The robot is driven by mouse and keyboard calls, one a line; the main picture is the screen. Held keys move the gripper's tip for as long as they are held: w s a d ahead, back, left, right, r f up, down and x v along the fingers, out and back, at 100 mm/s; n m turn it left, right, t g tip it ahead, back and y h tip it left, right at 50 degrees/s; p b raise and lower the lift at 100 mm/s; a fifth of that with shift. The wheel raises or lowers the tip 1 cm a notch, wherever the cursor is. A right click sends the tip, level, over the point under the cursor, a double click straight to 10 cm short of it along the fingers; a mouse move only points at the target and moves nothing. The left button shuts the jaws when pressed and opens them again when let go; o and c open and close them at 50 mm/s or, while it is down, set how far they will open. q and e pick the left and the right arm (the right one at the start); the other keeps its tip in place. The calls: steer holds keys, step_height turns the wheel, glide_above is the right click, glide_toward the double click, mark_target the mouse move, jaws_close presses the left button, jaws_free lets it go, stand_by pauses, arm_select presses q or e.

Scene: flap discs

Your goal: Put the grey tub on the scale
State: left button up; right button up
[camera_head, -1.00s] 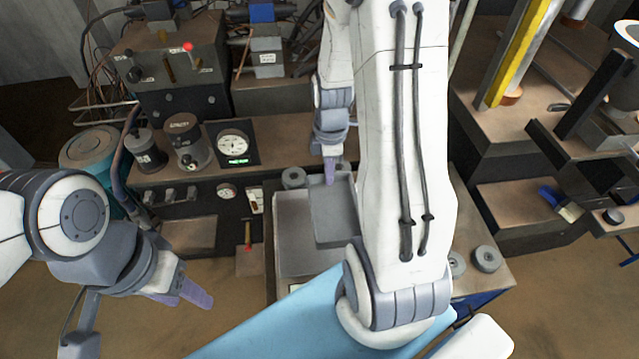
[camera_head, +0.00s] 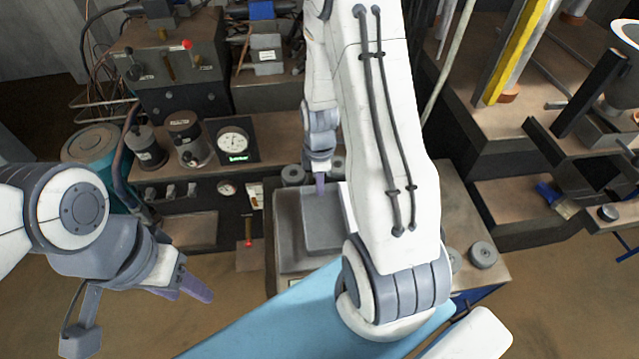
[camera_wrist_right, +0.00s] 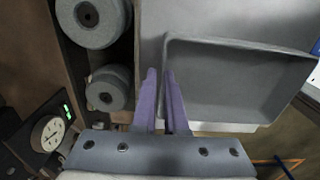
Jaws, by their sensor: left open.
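The grey tub (camera_head: 322,228) is a shallow open tray over the right part of the scale's flat grey plate (camera_head: 288,240). I cannot tell whether its bottom touches the plate. My right gripper (camera_head: 319,186) is at the tub's far edge, its fingers closed about the wall. In the right wrist view, the fingers (camera_wrist_right: 165,80) straddle the tub's side rim, and the empty tub (camera_wrist_right: 235,85) extends to the right. The scale plate (camera_wrist_right: 225,18) shows beyond it. My left gripper (camera_head: 183,287) is open and empty at the lower left, away from the tub.
Grey discs (camera_wrist_right: 95,20) lie beside the scale, and another disc (camera_head: 483,255) lies on the right of the bench. A dial gauge (camera_head: 233,143) stands at the back left. My right arm hides part of the bench right of the tub.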

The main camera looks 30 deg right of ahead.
steer(key=shift+o, duration=0.8)
